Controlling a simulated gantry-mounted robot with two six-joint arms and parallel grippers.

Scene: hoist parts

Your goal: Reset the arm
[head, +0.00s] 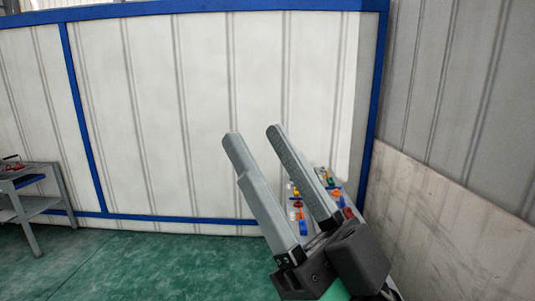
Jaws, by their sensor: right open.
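My right gripper (252,142) rises from the bottom right of the head view, with its two long grey fingers apart and pointing up and to the left. Nothing shows between the fingertips. Behind the fingers, several small coloured parts (303,227), blue, yellow, red and orange, lie on a light surface; the gripper hides much of it. I cannot tell what each part is. My left gripper is not in the view.
A white panel wall (170,100) with a blue frame stands behind. A grey shelf table (40,203) with small items is at the far left. The green floor (130,265) between is clear. A pale board (450,220) runs along the right wall.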

